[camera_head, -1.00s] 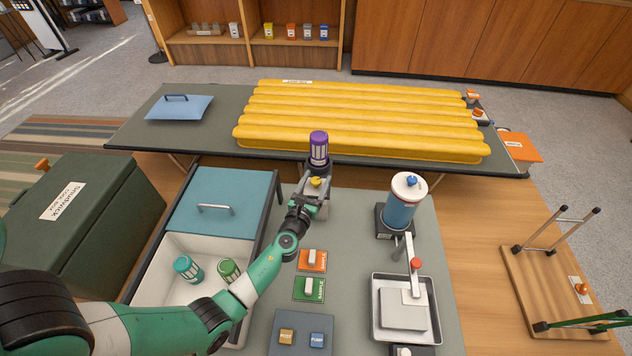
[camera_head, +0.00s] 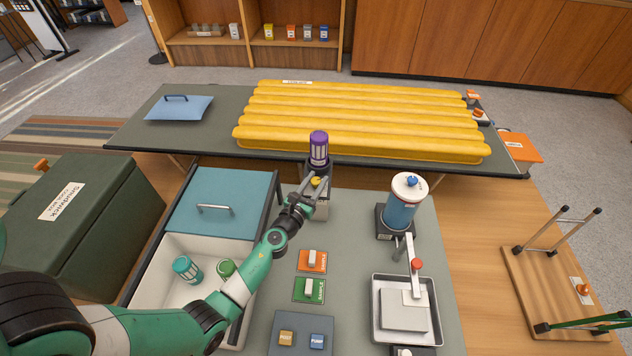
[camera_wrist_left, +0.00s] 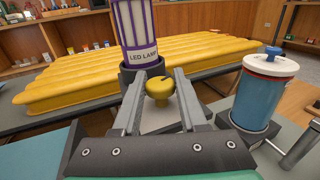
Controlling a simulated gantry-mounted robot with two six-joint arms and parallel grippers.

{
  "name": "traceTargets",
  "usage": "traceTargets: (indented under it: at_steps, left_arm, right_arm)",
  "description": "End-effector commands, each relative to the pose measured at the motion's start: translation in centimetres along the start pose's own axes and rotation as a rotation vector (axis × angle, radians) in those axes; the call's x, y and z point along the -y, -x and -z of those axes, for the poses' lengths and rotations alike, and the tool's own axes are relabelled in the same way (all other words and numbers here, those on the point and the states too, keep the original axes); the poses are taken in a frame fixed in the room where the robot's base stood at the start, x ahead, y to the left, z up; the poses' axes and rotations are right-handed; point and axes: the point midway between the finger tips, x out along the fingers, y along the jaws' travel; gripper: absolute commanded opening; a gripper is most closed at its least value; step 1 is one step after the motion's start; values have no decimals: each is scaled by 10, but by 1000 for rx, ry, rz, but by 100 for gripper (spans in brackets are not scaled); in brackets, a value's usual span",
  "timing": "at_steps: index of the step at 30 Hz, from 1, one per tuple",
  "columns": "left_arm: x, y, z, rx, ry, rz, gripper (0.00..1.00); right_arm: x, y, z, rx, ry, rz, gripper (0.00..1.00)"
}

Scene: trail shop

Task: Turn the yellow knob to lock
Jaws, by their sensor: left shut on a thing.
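The yellow knob (camera_head: 315,181) sits on the front of a light base, below a purple LED lamp (camera_head: 318,148). In the left wrist view the knob (camera_wrist_left: 160,88) is round with a dark mark, and the lamp (camera_wrist_left: 137,28) stands upright in a dark socket behind it. My left gripper (camera_head: 312,187) is at the knob, its fingers on either side of it and closed onto it. The fingers also show in the left wrist view (camera_wrist_left: 158,98). My right gripper is out of view.
A blue-and-white canister (camera_head: 402,205) stands to the right, with a metal tray (camera_head: 376,312) in front. A cooler with a teal lid (camera_head: 222,187) is at the left. Orange (camera_head: 303,261) and green (camera_head: 299,290) switch plates lie nearer. A yellow ribbed pad (camera_head: 360,143) lies behind.

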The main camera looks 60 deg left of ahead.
Motion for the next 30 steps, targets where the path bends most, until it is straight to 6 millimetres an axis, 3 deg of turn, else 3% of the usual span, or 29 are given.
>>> traceTargets:
  at_steps: [18, 30]
  left_arm:
    - [-2, 0, 1, 0, 0, 385, 0]
    - [0, 0, 0, -1, 0, 442, 0]
  right_arm:
    - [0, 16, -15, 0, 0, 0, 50]
    - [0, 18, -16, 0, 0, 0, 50]
